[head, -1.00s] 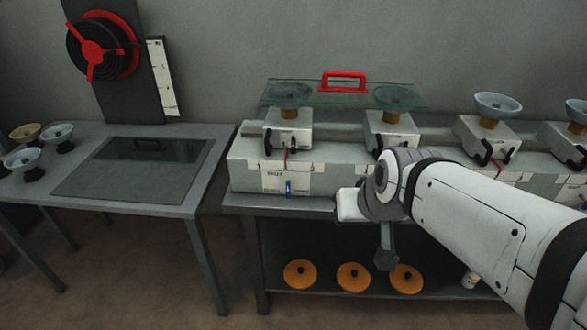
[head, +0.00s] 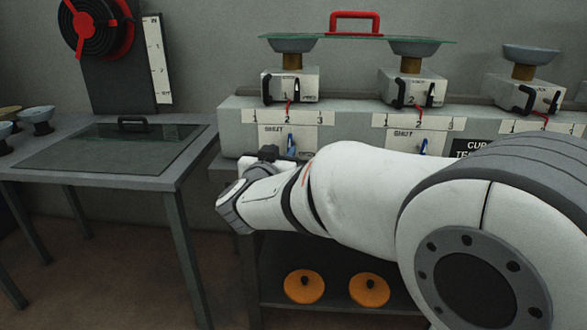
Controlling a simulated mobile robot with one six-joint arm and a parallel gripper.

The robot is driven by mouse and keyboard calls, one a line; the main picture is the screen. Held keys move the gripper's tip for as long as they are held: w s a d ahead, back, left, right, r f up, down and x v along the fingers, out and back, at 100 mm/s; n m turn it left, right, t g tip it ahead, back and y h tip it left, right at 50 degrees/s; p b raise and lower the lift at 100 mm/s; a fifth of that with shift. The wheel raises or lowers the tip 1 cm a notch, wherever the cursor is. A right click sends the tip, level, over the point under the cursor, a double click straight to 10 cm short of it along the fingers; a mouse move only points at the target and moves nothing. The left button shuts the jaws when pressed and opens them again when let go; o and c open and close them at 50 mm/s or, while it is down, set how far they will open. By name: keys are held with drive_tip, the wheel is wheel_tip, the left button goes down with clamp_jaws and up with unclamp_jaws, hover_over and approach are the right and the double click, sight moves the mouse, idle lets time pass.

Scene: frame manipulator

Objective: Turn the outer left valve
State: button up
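The outer left valve shows as a small blue lever (head: 291,144) on the front of the long grey bench block, under a "1 2 3" scale and beside the word "SHUT". It stands about upright, and its lower end is partly hidden by my arm. A second blue lever (head: 424,147) sits further right. My gripper (head: 269,153) shows only as a small dark part behind my wrist, just left of and below the outer left lever. I cannot tell whether it touches the lever. Its fingers are mostly hidden, so its opening is unclear.
A glass plate with a red handle (head: 355,22) rests across two bowls on the stands above. A side table (head: 170,172) with a dark glass lid stands left. Orange discs (head: 304,286) lie on the lower shelf. Floor shows between the table and the bench.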

sight(289, 146)
drive_tip(key=shift+h, duration=0.3)
drive_tip(key=x, duration=0.2)
drive_tip(key=b+x, duration=0.1)
drive_tip(key=x, duration=0.2)
drive_tip(key=f+b+x, duration=0.1)
drive_tip(key=x, duration=0.1)
drive_tip(key=shift+w+d, duration=0.1)
drive_tip(key=shift+w, duration=0.2)
drive_tip(key=shift+c, duration=0.5)
